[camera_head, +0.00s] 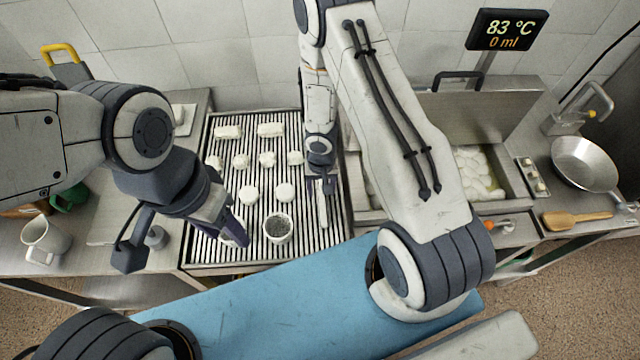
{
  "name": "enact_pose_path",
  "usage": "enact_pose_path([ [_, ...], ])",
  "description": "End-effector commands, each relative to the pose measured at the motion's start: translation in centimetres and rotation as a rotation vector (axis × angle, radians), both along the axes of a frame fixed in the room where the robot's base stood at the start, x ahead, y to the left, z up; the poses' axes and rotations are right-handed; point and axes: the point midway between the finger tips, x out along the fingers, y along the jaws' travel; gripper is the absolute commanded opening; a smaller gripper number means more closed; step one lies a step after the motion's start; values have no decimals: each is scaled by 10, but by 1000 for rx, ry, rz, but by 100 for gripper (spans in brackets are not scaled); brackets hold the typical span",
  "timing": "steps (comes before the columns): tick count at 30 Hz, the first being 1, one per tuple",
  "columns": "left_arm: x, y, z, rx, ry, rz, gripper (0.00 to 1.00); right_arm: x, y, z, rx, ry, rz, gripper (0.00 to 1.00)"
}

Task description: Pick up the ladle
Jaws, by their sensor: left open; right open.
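I cannot make out the ladle for certain. A wooden utensil (578,220) with a broad head lies on the right counter, in front of the frying pan (585,165); I cannot tell whether it is the ladle. My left gripper (232,232) is open over the front left of the ribbed grill, beside a small bowl of dark grains (278,228). My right gripper (321,190) is open and points down over the grill's right side. A pale strip shows at its fingers; I cannot tell what it is. Both grippers are far left of the wooden utensil.
Several pale pieces lie on the ribbed grill (310,236). Behind my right arm is a basin (515,185) with foamy white contents and a raised lid (490,112). A display (506,30) reads 83 °C, 0 ml.

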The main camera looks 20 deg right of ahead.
Motion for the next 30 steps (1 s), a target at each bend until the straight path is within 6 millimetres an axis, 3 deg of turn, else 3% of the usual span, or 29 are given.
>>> enact_pose_path([
  [6, 0, 0, -30, 0, 0, 1, 50, 2, -5, -37, -1, 1, -1, 60],
  [9, 0, 0, -39, 0, 0, 3, 50, 2, -4, -45, -1, 1, -1, 60],
  [20, 0, 0, -42, 0, 0, 5, 50, 2, -4, -48, -1, 1, 0, 60],
  [21, 0, 0, -42, 0, 0, 5, 50, 2, -4, -48, -1, 1, 0, 56],
  [25, 0, 0, -42, 0, 0, 5, 50, 2, -4, -48, -1, 1, 0, 6],
  [26, 0, 0, -42, 0, 0, 5, 50, 2, -4, -48, -1, 1, 0, 0],
  [30, 0, 0, -42, 0, 0, 5, 50, 2, -4, -47, 0, 0, -1, 0],
])
